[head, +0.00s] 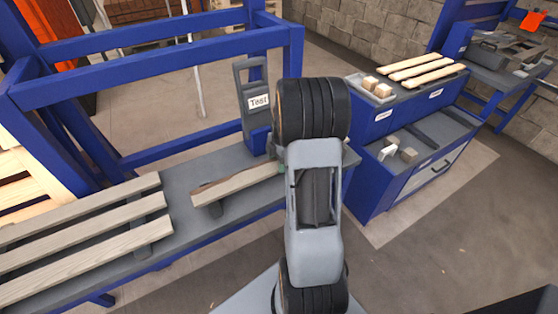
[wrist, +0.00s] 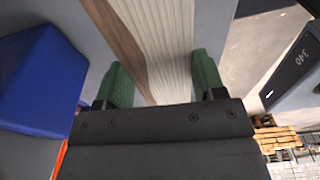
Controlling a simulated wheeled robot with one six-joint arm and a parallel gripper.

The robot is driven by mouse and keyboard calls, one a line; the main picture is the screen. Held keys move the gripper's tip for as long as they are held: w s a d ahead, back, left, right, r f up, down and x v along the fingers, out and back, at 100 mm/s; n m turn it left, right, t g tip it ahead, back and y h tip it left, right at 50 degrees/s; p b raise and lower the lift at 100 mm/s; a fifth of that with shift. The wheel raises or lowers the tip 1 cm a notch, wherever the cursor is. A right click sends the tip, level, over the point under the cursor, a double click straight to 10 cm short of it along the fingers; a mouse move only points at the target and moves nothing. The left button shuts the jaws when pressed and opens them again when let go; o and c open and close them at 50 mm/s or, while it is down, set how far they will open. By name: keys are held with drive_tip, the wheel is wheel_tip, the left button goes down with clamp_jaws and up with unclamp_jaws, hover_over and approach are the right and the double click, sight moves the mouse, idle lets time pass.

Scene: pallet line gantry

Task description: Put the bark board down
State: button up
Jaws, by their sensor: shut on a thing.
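The bark board (head: 238,184) is a pale board with a brown bark strip along one long edge. In the head view my arm hides most of the gripper and the board's right end.
Several grey-brown boards (head: 90,232) lie on the bench at left. Blue frame rails (head: 150,50) rise behind. At right, a blue cabinet (head: 400,112) carries pale slats (head: 420,68) and a tray with blocks (head: 372,90).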

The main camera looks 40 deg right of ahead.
drive_tip(key=shift+f, duration=0.2)
drive_tip(key=o, duration=1.1)
drive_tip(key=shift+r, duration=0.1)
wheel_tip(320, 180, up, 12)
drive_tip(key=d, duration=0.1)
drive_tip(key=shift+s+a+r+m+t+h, duration=0.3)
drive_tip(key=shift+s+a+m+t, duration=0.25)
drive_tip(key=shift+s+a+m, duration=2.1)
drive_tip(key=shift+s+a+r+m+t+h, duration=0.35)
drive_tip(key=shift+s+a+m, duration=1.1)
drive_tip(key=shift+a+m, duration=2.3)
drive_tip(key=shift+s+a+r+m+t+h, duration=0.15)
drive_tip(key=shift+s+a+m+t, duration=0.55)
drive_tip(key=shift+s+a+m, duration=2.55)
